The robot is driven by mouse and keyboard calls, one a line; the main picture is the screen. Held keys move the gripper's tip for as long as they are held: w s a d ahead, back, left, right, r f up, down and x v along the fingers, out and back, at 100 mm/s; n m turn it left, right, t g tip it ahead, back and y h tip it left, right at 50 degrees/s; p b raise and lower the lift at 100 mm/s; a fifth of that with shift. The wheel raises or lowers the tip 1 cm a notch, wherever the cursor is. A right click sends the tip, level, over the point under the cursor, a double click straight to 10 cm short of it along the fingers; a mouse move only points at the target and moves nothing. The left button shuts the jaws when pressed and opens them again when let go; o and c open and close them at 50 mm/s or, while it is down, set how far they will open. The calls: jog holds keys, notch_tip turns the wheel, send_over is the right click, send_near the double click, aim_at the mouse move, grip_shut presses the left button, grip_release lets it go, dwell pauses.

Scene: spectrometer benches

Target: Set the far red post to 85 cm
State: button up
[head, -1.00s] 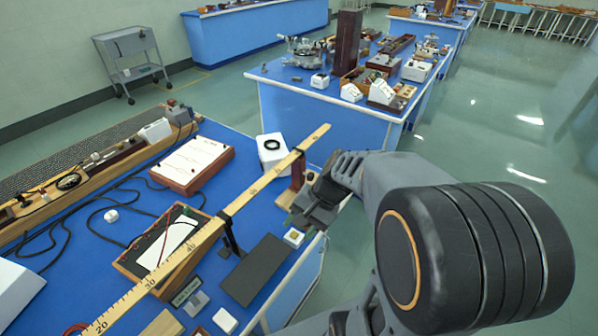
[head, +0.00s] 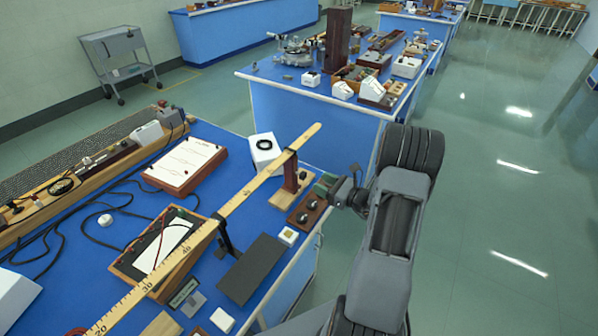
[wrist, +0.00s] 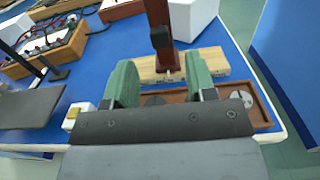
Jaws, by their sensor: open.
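The red post (head: 291,172) stands upright on a wooden base (head: 285,198) under the far end of the long wooden ruler (head: 262,175). In the wrist view the red post (wrist: 164,55) rises from its pale wooden base (wrist: 215,62), beyond and between my fingers. My gripper (head: 327,187) is to the right of the post. In the wrist view my gripper (wrist: 162,85) shows two green fingers spread apart with nothing between them. A black post (head: 226,236) holds the ruler nearer to me. The ruler's marks near the red post are too small to read.
A small brown tray with round pieces (head: 307,213) lies just in front of the post's base. A white box (head: 265,152) stands behind it. A small white block (head: 289,236) and a dark flat plate (head: 252,268) are nearer. The bench's right edge (head: 312,240) is close.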

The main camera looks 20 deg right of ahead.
aim_at(305, 176)
jog(key=p+x, duration=0.1)
jog(key=x, duration=0.8)
jog(key=shift+w+a, duration=0.2)
jog(key=shift+w, duration=0.05)
